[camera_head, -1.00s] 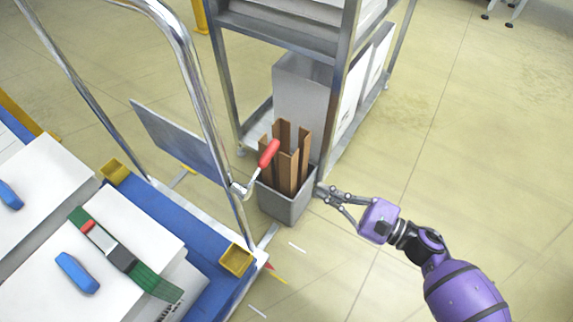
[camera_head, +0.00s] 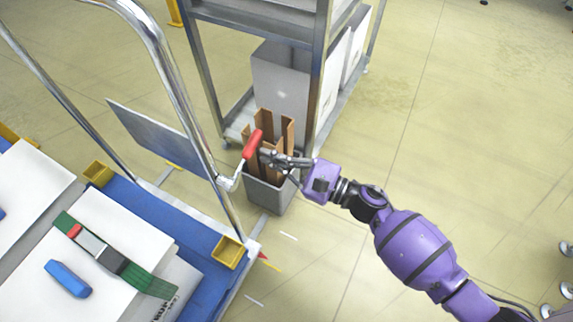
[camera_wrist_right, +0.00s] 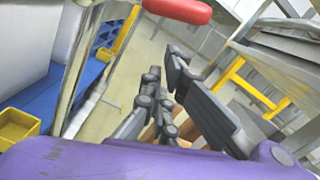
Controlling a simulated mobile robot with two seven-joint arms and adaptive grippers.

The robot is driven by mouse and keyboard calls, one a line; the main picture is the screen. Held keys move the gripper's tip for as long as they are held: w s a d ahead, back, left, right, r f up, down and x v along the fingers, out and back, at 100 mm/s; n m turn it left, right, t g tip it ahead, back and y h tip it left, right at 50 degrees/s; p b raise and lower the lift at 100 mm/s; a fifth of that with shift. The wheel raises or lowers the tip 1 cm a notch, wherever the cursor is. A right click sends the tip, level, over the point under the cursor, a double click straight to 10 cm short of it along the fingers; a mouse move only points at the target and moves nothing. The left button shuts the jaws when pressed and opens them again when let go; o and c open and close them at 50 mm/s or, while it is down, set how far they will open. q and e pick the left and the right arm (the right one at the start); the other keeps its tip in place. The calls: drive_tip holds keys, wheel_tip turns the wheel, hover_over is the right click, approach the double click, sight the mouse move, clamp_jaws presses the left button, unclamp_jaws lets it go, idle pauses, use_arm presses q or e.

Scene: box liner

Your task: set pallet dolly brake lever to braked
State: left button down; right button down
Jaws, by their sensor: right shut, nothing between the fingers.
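The brake lever has a red grip (camera_head: 252,144) on a bent silver crank. The crank joins a pivot (camera_head: 228,183) on the upright of the dolly's chrome handle (camera_head: 185,90). The lever points up and to the right. My right gripper (camera_head: 265,156) is shut and empty, just to the right of the red grip; I cannot tell whether they touch. In the right wrist view the red grip (camera_wrist_right: 180,10) crosses the top, beyond the fingertips (camera_wrist_right: 162,68). My left gripper is not in view.
A grey bin (camera_head: 268,195) with brown cardboard profiles (camera_head: 287,130) stands on the floor behind my right gripper. A metal shelf rack (camera_head: 320,75) rises behind it. The blue dolly deck (camera_head: 145,213) carries white boxes (camera_head: 100,235).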

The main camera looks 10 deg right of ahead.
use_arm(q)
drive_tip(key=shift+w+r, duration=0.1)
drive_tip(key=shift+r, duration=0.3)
use_arm(e)
drive_tip(key=shift+s+a+r, duration=0.1)
drive_tip(key=shift+a+r, duration=0.1)
drive_tip(key=shift+r, duration=0.25)
drive_tip(key=shift+s+a+r, duration=0.1)
drive_tip(key=shift+a+r, duration=0.05)
drive_tip(key=shift+r, duration=0.3)
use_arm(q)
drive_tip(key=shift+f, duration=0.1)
use_arm(e)
drive_tip(key=shift+r, duration=0.1)
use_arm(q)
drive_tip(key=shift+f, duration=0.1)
use_arm(e)
drive_tip(key=shift+w+r+n, duration=0.1)
drive_tip(key=shift+r+n, duration=0.15)
drive_tip(key=shift+n, duration=0.15)
